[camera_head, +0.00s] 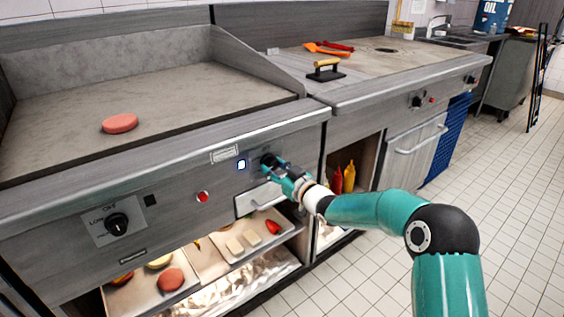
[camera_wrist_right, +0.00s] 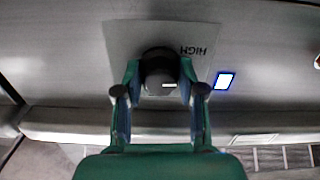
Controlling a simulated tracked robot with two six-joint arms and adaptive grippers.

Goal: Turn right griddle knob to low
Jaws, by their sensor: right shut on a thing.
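The right griddle knob (camera_head: 267,159) is a round black dial on the grey front panel, mostly hidden by my right gripper (camera_head: 275,168) in the head view. In the right wrist view the knob (camera_wrist_right: 160,62) sits between the two green fingers of my right gripper (camera_wrist_right: 160,78), which is shut on it. A short white mark shows on the knob's near face. The word HIGH (camera_wrist_right: 194,50) reads upside down on the plate beside it. The rest of the plate's lettering is hidden. My left gripper is not in view.
The left knob (camera_head: 117,223) is on the same panel, with a red light (camera_head: 202,197) and a lit blue square (camera_head: 241,165) between the knobs. A patty (camera_head: 120,123) lies on the griddle. Food trays (camera_head: 205,262) sit below. Tiled floor on the right is clear.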

